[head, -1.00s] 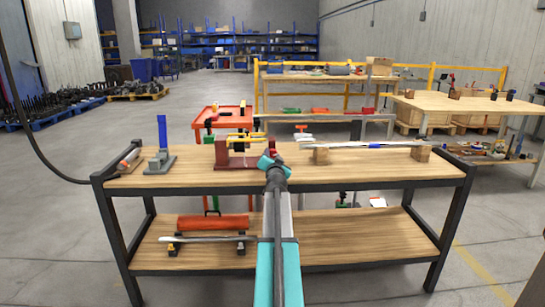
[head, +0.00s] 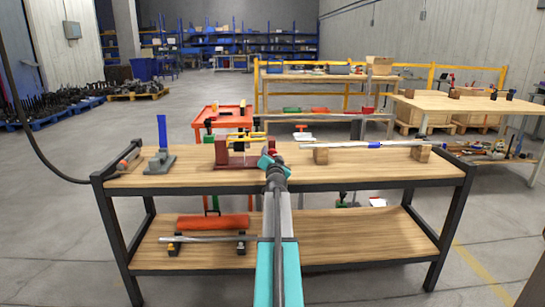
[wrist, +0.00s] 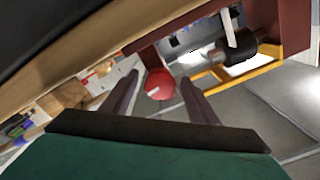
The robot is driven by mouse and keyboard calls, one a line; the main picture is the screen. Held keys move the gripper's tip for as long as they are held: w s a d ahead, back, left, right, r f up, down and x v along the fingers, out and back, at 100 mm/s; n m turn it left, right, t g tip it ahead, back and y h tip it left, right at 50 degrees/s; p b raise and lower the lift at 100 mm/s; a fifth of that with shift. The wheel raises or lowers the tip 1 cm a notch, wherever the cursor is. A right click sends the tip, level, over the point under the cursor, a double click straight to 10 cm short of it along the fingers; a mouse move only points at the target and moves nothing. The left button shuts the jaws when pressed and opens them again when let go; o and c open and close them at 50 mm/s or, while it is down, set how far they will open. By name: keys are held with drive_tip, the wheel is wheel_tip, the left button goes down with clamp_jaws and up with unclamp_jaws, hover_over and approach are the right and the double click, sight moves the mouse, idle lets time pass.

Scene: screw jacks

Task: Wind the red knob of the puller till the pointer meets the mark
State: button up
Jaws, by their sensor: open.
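The puller is a dark red frame (head: 222,152) with yellow parts, standing on the workbench left of my arm in the head view. Its frame also shows at the top right of the wrist view (wrist: 290,22). The red knob (wrist: 159,84) is a round ball with a white stripe, in the middle of the wrist view. My gripper (wrist: 160,81) is open, with one dark finger on each side of the knob and gaps showing between. In the head view my gripper (head: 268,161) is at the puller's right end. I cannot make out the pointer or the mark.
The workbench top (head: 330,173) also holds a blue upright on a grey base (head: 161,150) at left and a long bar (head: 370,144) on wooden blocks at right. A lower shelf (head: 350,235) holds a red roll (head: 212,222). A black cylinder (wrist: 240,50) is near the knob.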

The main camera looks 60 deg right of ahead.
drive_tip(key=v, duration=1.3)
drive_tip(key=shift+s+a, duration=0.2)
drive_tip(key=shift+a, duration=0.1)
idle(0.3)
idle(0.5)
